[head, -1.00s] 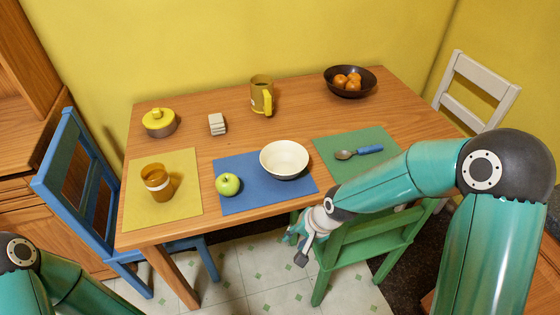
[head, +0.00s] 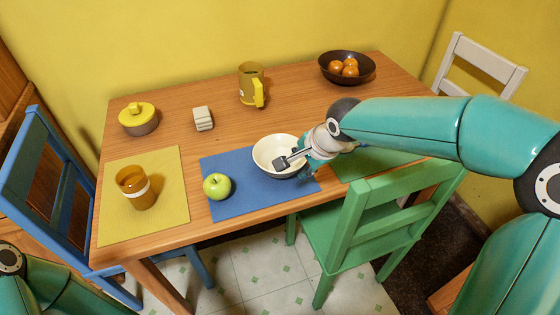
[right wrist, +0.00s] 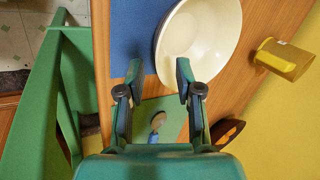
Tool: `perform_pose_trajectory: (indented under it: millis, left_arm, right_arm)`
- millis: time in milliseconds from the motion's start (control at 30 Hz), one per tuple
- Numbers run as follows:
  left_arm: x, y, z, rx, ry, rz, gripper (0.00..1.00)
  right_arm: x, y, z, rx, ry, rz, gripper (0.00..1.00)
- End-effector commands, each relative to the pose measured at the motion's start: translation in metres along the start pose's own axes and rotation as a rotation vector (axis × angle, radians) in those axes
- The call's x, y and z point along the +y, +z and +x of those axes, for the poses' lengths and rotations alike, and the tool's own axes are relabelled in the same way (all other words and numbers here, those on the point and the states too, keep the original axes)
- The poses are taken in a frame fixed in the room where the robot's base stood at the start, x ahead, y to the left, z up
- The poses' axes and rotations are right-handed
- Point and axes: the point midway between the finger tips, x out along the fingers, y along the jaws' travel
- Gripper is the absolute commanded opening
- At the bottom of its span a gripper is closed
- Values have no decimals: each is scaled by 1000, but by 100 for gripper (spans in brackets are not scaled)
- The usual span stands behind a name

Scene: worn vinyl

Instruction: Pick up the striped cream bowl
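The cream bowl (head: 270,150) stands on the blue mat near the table's front edge; I cannot make out its stripes. It also shows at the top of the right wrist view (right wrist: 215,35). My right gripper (head: 294,166) is over the bowl's right side in the head view. In the right wrist view the gripper (right wrist: 160,77) is open, its fingers apart with nothing held. One fingertip overlaps the bowl's edge and the other is outside it. I cannot tell whether they touch it. My left gripper is out of view.
A green apple (head: 217,186) sits on the blue mat (head: 240,205), left of the bowl. An amber cup (head: 134,187), yellow-lidded pot (head: 138,118), pale block stack (head: 203,118), yellow mug (head: 252,84) and dark fruit bowl (head: 330,75) stand around. A green chair (head: 380,205) is in front.

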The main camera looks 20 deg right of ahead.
Motion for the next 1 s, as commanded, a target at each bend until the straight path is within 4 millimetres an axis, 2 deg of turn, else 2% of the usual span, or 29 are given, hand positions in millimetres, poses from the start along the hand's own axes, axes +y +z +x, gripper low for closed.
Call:
perform_pose_trajectory:
  millis: [100,333,600,900,1000]
  left_arm:
    - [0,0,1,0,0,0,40]
    - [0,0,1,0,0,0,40]
    - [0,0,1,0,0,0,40]
    - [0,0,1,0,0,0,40]
    - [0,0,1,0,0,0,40]
  right_arm:
    - [0,0,13,0,1,1,35]
    - [0,0,28,-1,2,-1,35]
    - [-1,1,64,-2,1,-2,35]
    - [-2,2,70,-2,-1,-3,35]
    - [-2,2,69,-2,-1,-3,20]
